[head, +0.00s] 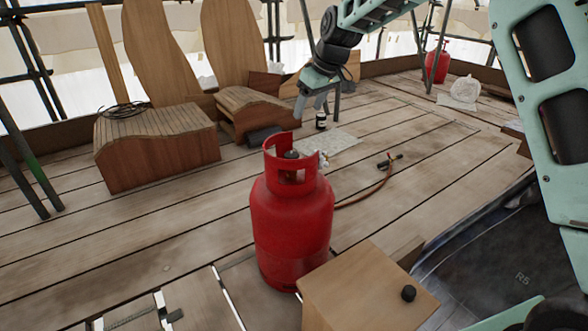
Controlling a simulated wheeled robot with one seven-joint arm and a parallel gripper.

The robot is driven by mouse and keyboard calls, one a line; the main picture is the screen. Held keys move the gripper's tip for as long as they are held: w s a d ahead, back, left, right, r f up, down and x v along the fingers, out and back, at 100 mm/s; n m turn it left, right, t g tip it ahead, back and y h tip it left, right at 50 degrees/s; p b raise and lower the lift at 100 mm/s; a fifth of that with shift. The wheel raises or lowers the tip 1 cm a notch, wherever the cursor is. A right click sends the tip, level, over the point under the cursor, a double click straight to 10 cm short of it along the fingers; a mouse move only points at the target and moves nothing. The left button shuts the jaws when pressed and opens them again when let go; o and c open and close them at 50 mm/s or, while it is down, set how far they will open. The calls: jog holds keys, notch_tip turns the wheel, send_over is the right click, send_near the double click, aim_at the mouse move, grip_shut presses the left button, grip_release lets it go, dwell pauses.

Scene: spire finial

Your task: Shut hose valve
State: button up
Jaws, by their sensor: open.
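A red gas cylinder (290,225) stands upright on the plank floor in the middle of the head view. A small pale fitting (323,159), possibly the hose valve, shows at the right of its collar; its setting is too small to tell. An orange-brown hose (366,195) runs from behind the cylinder to a dark torch-like tool (389,161) lying on the floor. My gripper (309,106) is open and empty, pointing down, and appears above the cylinder collar in the picture. It is apart from the cylinder and the fitting.
A wooden box (368,290) with a black knob stands at the front right of the cylinder. Curved wooden pieces (155,150) stand at the left. A dark jar (321,121) and a pale sheet (330,141) lie beyond. Another red cylinder (438,66) stands at the back right.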

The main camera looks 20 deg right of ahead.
aim_at(292, 154)
jog(key=b+x, duration=0.2)
jog(key=x, duration=0.4)
jog(key=d+b+x, duration=0.1)
jog(key=b+x, duration=0.1)
jog(key=x, duration=0.4)
jog(key=w+b+x, duration=0.1)
jog(key=b+x, duration=0.1)
jog(key=x, duration=0.4)
jog(key=shift+w+d+f, duration=0.1)
jog(key=shift+f, duration=0.1)
jog(key=shift+r, duration=0.1)
jog(key=c, duration=1)
